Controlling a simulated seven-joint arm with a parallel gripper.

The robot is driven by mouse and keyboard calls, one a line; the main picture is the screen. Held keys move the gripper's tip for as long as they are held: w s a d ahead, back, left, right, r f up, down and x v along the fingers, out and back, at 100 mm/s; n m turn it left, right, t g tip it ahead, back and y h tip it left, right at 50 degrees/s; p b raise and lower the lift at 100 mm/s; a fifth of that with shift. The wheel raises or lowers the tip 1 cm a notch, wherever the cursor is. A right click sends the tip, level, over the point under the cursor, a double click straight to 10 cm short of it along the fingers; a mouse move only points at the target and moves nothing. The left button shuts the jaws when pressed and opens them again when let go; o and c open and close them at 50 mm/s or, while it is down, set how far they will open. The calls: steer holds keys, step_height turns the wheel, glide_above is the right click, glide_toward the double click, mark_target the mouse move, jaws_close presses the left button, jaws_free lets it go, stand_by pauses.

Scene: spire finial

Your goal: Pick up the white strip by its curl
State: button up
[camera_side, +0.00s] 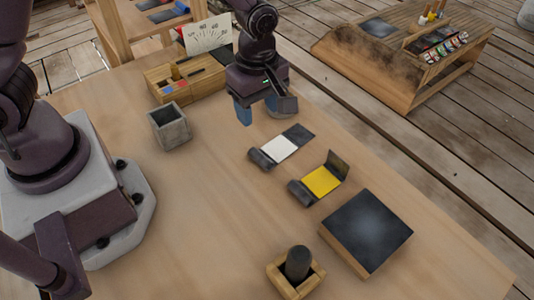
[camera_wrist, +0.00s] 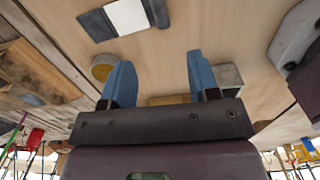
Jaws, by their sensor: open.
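The white strip (camera_side: 281,148) lies on the table with a dark flat end at its upper right and a dark curl (camera_side: 261,159) at its lower left. In the wrist view the white strip (camera_wrist: 128,16) is at the top, left of centre, with its curl (camera_wrist: 158,11) at its right end. My gripper (camera_side: 262,110) is open and empty, above the table and behind the strip in the side view. Its blue fingers (camera_wrist: 158,80) stand apart in the wrist view, away from the strip. In the side view, nothing covers the strip.
A yellow strip (camera_side: 321,181) with an upturned dark end lies nearer. A dark-topped block (camera_side: 366,232) and a wooden holder with a dark cylinder (camera_side: 297,264) stand at the front. A grey cup (camera_side: 170,126) and a wooden box (camera_side: 188,80) stand left of my gripper.

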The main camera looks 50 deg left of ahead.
mark_target(260, 155)
steer(key=shift+n, duration=0.6)
step_height(260, 155, down, 13)
steer(key=shift+d, duration=0.1)
steer(key=c, duration=1)
jaws_close()
steer(key=shift+r, duration=0.15)
